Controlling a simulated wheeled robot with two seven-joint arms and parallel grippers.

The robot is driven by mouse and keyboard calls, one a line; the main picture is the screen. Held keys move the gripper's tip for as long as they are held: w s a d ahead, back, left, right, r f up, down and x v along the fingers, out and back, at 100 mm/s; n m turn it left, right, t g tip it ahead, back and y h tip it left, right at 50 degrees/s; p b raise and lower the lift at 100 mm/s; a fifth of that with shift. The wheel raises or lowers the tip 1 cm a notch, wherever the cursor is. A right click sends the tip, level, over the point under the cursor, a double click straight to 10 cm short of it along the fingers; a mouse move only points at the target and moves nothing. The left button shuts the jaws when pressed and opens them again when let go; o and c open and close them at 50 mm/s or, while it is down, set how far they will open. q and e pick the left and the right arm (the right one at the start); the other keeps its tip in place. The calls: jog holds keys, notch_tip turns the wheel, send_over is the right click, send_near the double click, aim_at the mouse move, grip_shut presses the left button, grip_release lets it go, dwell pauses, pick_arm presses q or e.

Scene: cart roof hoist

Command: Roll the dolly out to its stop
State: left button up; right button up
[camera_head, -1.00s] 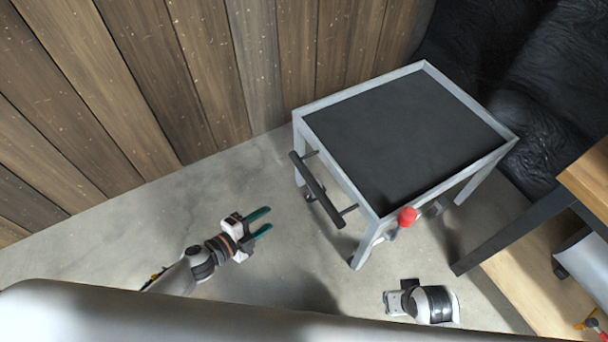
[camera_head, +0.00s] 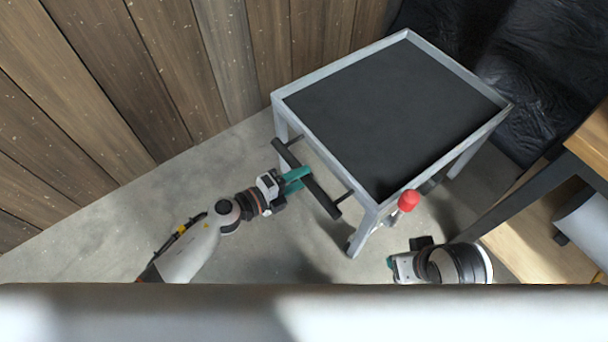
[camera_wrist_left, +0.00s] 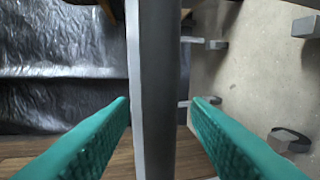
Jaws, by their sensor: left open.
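The dolly (camera_head: 390,115) is a grey-framed cart with a dark top, standing on the concrete floor by the wood wall. Its dark push bar (camera_head: 323,199) runs along its near left side. A red knob (camera_head: 408,200) sits at its near corner. My left gripper (camera_head: 296,180) is open at the push bar. In the left wrist view the bar (camera_wrist_left: 158,90) runs between the green fingers (camera_wrist_left: 160,115), with gaps on both sides. My right gripper (camera_head: 398,264) is low in front of the near corner; its jaws are too unclear to read.
A wood plank wall (camera_head: 130,80) stands at the left and back. Black crumpled sheeting (camera_head: 490,50) hangs behind the dolly. A wooden bench with a dark leg (camera_head: 510,212) is close on the right. Bare concrete floor (camera_head: 120,235) lies at the left.

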pick_arm(q)
jog(key=shift+x, duration=1.05)
grip_shut()
jog(key=shift+a, duration=0.1)
